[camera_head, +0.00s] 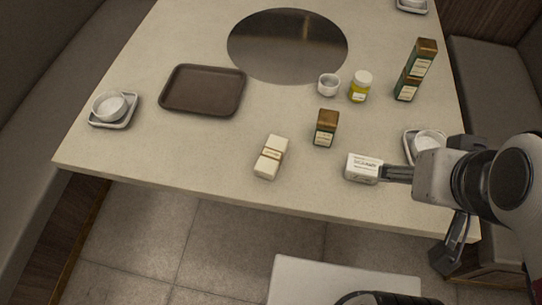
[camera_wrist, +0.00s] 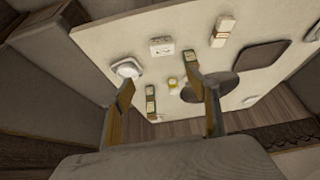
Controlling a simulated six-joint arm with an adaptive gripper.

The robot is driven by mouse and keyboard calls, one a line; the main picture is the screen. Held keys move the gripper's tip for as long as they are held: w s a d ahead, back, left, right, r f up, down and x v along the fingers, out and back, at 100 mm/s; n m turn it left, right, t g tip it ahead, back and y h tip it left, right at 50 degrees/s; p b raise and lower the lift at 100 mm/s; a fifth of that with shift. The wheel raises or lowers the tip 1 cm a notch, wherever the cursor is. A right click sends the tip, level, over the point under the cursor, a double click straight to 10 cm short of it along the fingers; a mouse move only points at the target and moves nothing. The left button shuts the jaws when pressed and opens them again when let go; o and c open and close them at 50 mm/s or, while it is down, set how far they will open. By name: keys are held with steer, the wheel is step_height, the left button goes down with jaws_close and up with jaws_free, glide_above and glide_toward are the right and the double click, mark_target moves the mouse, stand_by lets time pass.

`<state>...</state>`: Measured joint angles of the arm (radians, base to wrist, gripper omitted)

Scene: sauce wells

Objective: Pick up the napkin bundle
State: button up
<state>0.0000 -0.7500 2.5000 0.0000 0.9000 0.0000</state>
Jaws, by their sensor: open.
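The napkin bundle (camera_head: 267,168), white with a tan band around its middle, lies on the table left of centre near the front edge. It also shows near the top of the wrist view (camera_wrist: 225,25). My gripper (camera_head: 386,172) is at the right, over the table's front right part, its fingers pointing left. It is open and empty, and both fingers show apart in the wrist view (camera_wrist: 160,82). The bundle is well to the left of the fingertips, not touching them. In the head view the fingertips overlap the right end of a white labelled box (camera_head: 361,169); contact cannot be told.
A green box with a brown top (camera_head: 325,131) stands between bundle and gripper, slightly farther back. Behind are a white cup (camera_head: 328,87), a yellow jar (camera_head: 359,90) and green-brown boxes (camera_head: 408,85). A brown tray (camera_head: 202,107) lies left. Table before the bundle is clear.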

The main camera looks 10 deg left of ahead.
steer(key=m+t+y, duration=0.1)
steer(key=m+t, duration=0.2)
steer(key=t, duration=0.1)
glide_above(266, 167)
steer(key=w+a, duration=0.3)
steer(key=w, duration=0.1)
step_height(266, 167, down, 24)
steer(key=s+f, duration=0.1)
steer(key=s+f+t+h, duration=0.1)
steer(key=s+f+t, duration=0.1)
steer(key=f, duration=0.1)
steer(key=shift+d+h, duration=0.2)
steer(key=shift+h, duration=0.1)
steer(key=shift+s+d+f+t+h, duration=0.4)
steer(key=shift+s+f+t, duration=0.2)
steer(key=shift+s+t, duration=0.15)
steer(key=shift+s+d+f+n+t, duration=0.2)
steer(key=shift+s+n+t, duration=0.1)
steer(key=shift+s, duration=0.1)
steer(key=shift+s+d+f+n+t, duration=0.1)
steer(key=shift+s+d+n+t, duration=0.15)
steer(key=shift+s, duration=0.1)
steer(key=shift+s+d+f+g+h, duration=0.15)
steer(key=shift+s+f+g+h, duration=0.25)
steer(key=shift+s+f+h, duration=0.4)
